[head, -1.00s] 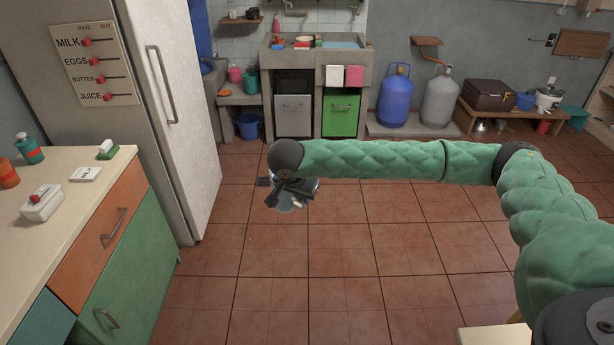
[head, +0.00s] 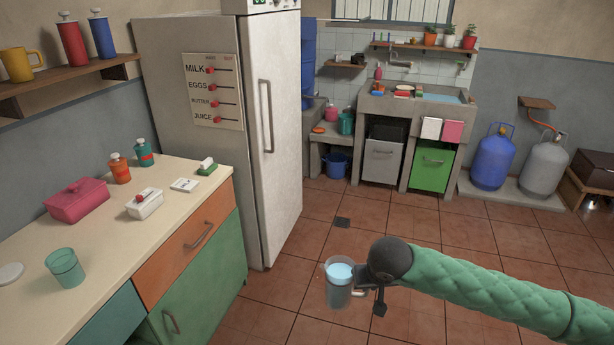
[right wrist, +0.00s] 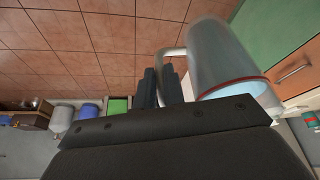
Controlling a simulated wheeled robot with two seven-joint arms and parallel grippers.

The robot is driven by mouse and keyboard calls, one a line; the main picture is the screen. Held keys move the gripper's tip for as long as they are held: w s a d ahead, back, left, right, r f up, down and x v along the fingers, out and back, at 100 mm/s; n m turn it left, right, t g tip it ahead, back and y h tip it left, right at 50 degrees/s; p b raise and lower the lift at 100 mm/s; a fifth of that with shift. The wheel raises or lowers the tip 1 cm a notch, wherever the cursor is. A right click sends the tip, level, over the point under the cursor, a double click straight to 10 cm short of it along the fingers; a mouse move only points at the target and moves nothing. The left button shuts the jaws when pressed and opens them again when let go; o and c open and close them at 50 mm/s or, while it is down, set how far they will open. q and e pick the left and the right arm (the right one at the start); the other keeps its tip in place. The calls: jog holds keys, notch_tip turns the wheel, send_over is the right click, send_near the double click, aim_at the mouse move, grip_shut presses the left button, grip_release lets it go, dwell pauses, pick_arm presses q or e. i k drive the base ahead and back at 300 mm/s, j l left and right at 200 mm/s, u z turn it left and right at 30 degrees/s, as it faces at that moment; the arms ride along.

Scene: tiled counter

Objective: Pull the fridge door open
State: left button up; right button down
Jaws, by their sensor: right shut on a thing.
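The tall white fridge (head: 185,75) stands left of centre in the head view. Its door (head: 285,120) looks shut and carries a long vertical handle (head: 267,115). My right gripper (head: 365,288) is in front of the fridge, to its right and apart from the door. It is shut on the handle of a clear jug (head: 339,296) with light blue liquid in it, held over the floor. The right wrist view shows the fingers (right wrist: 160,86) at the jug's handle, beside the jug (right wrist: 222,62). My left gripper is out of view.
A counter (head: 110,262) with drawers stands left of the fridge, holding a pink box (head: 77,201), a green cup (head: 64,268) and bottles. A sink unit (head: 412,110) and gas cylinders (head: 492,158) are at the back. The tiled floor before the fridge is clear.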

aim_at(270, 42)
jog(key=i+l, duration=0.1)
jog(key=i, duration=1.2)
